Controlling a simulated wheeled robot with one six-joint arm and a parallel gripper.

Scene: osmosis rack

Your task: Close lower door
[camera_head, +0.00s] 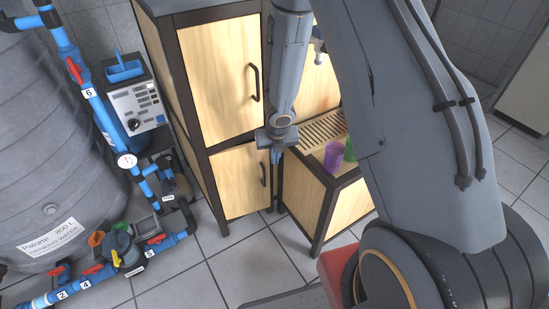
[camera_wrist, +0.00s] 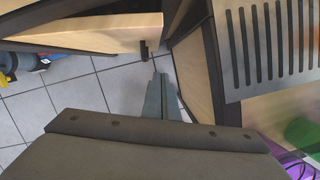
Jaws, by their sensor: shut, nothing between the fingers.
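The lower door (camera_head: 240,182) is a pale wooden panel in a dark frame, with a dark vertical handle (camera_head: 263,174) near its right edge. In the wrist view the lower door (camera_wrist: 85,37) is seen from above, its free end at the right; it seems to stand somewhat ajar, but how far is hard to tell. Its handle (camera_wrist: 144,50) shows there too. My gripper (camera_head: 275,157) points down, shut and empty, just right of the handle. In the wrist view its fingertips (camera_wrist: 160,79) are close to the handle; contact cannot be told.
The upper door (camera_head: 220,80) above looks shut. To the right stands a low wooden unit (camera_head: 307,195) with a slatted top (camera_head: 322,130), a purple cup (camera_head: 333,156) and a green cup (camera_head: 350,150). Blue pipes (camera_head: 100,115) and a grey tank (camera_head: 50,150) stand left.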

